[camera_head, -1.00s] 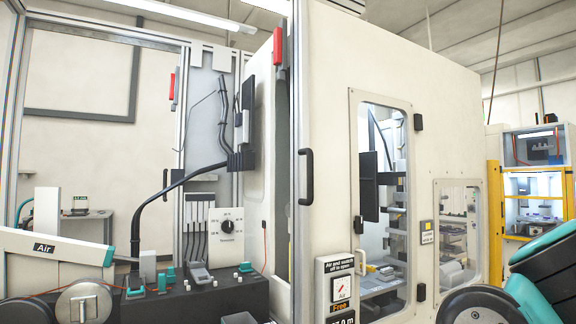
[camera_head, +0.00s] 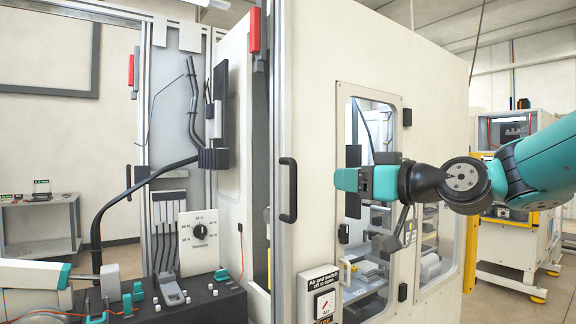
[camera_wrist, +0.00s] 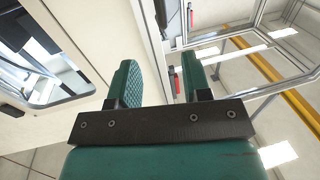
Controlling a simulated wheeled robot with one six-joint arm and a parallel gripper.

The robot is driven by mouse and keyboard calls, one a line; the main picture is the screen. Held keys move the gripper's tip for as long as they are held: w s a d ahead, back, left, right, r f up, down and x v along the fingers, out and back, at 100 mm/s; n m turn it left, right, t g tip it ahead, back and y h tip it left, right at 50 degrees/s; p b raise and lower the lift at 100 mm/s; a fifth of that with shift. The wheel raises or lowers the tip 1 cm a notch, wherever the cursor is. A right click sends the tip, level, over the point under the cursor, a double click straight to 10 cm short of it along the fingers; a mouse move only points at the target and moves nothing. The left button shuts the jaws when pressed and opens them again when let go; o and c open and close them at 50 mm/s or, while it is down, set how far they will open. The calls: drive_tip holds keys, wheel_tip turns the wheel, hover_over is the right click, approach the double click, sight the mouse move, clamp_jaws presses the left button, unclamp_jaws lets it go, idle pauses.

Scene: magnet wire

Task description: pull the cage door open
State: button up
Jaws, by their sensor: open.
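The cage door is a large off-white panel (camera_head: 318,120) with a tall window, and it fills the middle of the head view. Its black bar handle (camera_head: 288,190) is upright near the panel's left edge. My gripper (camera_head: 346,180) is open and empty, to the right of the handle and in front of the window, pointing left. The handle is apart from it. In the wrist view my two green fingers (camera_wrist: 160,82) are spread with nothing between them. The door panel (camera_wrist: 110,25) shows there on the left. I cannot surely make out the handle in that view.
A black bench with a dial box (camera_head: 199,241) stands left of the door. A yellow-framed machine (camera_head: 515,235) stands at the right. A grey side table (camera_head: 40,225) is far left.

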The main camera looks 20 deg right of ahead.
drive_tip(key=p+x, duration=0.7)
drive_tip(key=x, duration=0.8)
drive_tip(key=shift+a+p, duration=0.15)
drive_tip(key=shift+p, duration=0.2)
drive_tip(key=shift+w+a+f, duration=0.15)
drive_tip(key=shift+w+a, duration=0.15)
drive_tip(key=shift+w, duration=0.3)
clamp_jaws()
